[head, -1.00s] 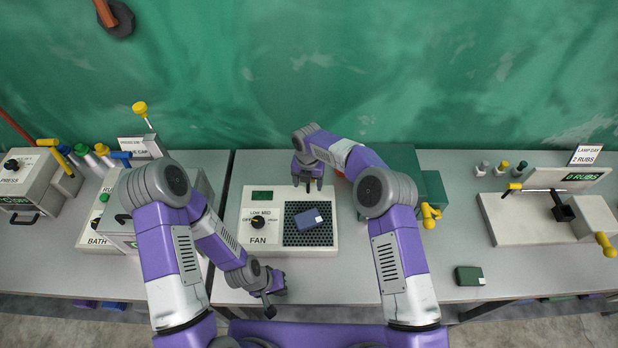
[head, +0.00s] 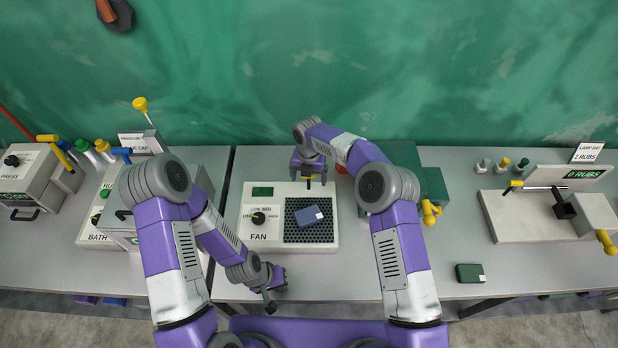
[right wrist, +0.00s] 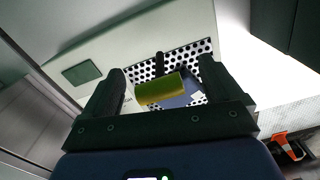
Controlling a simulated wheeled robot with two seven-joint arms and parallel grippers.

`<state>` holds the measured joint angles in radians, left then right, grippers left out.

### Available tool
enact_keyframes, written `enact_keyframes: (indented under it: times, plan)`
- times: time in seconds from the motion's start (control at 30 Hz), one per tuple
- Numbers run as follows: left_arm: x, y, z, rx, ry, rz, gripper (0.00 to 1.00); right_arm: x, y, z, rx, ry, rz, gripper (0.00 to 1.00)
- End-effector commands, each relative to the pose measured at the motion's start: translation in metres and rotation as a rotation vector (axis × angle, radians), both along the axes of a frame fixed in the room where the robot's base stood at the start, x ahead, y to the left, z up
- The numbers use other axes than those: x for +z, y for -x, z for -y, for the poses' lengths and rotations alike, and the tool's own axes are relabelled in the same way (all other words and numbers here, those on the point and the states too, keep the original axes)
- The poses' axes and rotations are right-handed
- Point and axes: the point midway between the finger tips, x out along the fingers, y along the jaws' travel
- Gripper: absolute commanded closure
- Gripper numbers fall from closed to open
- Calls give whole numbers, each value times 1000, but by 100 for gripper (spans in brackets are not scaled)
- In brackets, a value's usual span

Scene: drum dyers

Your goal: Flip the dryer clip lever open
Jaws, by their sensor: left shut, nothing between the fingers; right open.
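The fan dryer (head: 290,245) is a pale box with a knob (head: 258,217), a small dark green display (head: 263,191) and a black perforated grille (head: 310,234). A blue block (head: 309,215) lies on the grille. In the right wrist view a yellow lever handle (right wrist: 160,90) on a dark stem lies between the fingers of my right gripper (right wrist: 165,90). The right gripper also shows in the head view (head: 309,182), over the dryer's back edge, open; contact with the handle cannot be told. My left gripper (head: 271,298) is shut and empty, in front of the dryer.
A bath unit (head: 95,238) and a press (head: 30,180) stand to the left. A green box (head: 432,188) with a yellow handle stands right of the dryer. A dark green block (head: 470,274) lies near the front edge. A rub tester (head: 530,228) is further right.

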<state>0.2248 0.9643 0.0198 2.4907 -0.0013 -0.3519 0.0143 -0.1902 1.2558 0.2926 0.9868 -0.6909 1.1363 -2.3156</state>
Motion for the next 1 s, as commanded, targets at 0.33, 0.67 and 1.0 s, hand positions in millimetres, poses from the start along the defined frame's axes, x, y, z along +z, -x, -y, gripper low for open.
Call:
enact_keyframes:
  times: [0.33, 0.67, 1.0]
  plan:
    - [-9, 0, 0, 0, 0, 0, 100, 55, 0, 0, 1, -1, 2, 7]
    - [-10, 0, 0, 0, 0, 0, 100, 66, 0, 0, 0, 0, 0, 7]
    - [-10, 0, 0, 0, 0, 0, 100, 65, 0, 0, 0, 0, 0, 7]
